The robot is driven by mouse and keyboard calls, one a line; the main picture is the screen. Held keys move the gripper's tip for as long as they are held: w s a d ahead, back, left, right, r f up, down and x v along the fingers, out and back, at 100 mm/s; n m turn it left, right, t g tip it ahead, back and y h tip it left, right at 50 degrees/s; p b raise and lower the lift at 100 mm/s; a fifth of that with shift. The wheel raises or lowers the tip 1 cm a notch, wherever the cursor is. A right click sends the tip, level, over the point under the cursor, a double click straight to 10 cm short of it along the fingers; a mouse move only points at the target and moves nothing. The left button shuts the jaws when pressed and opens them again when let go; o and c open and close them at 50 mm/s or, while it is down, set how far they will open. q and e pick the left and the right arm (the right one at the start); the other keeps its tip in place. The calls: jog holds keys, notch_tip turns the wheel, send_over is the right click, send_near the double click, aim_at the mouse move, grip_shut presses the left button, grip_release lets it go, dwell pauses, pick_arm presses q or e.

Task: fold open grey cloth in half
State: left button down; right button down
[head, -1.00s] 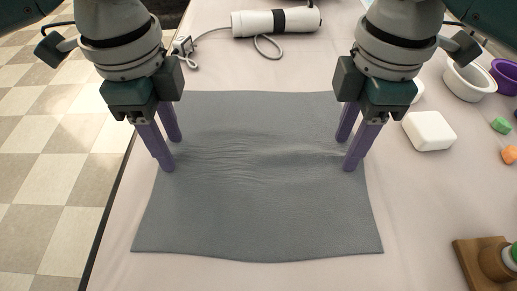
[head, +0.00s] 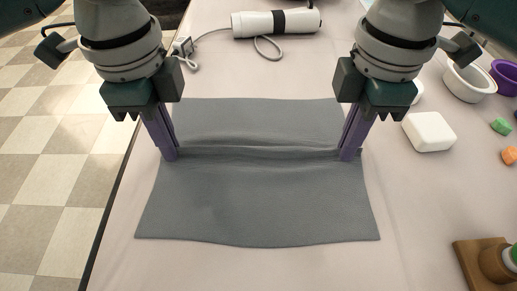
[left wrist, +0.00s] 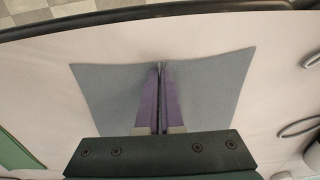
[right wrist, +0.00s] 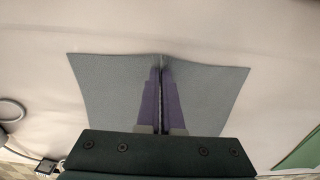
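The grey cloth (head: 255,205) lies spread on the table, with a raised ridge running left to right across its middle between my grippers. My left gripper (head: 170,155) is shut on the cloth at the left end of the ridge. My right gripper (head: 350,155) is shut on the cloth at the right end. In the left wrist view the left fingers (left wrist: 160,68) are together with cloth (left wrist: 205,85) pinched at the tips. The right wrist view shows the right fingers (right wrist: 161,62) together on the cloth (right wrist: 205,90) in the same way.
A white cylinder with a black band (head: 275,22) and a cable lie behind the cloth. A white soap-like block (head: 429,131), a white bowl (head: 469,80), a purple bowl (head: 506,76) and a wooden stand (head: 483,264) are at right. The table (head: 240,270) is clear in front.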

dwell(0.7)
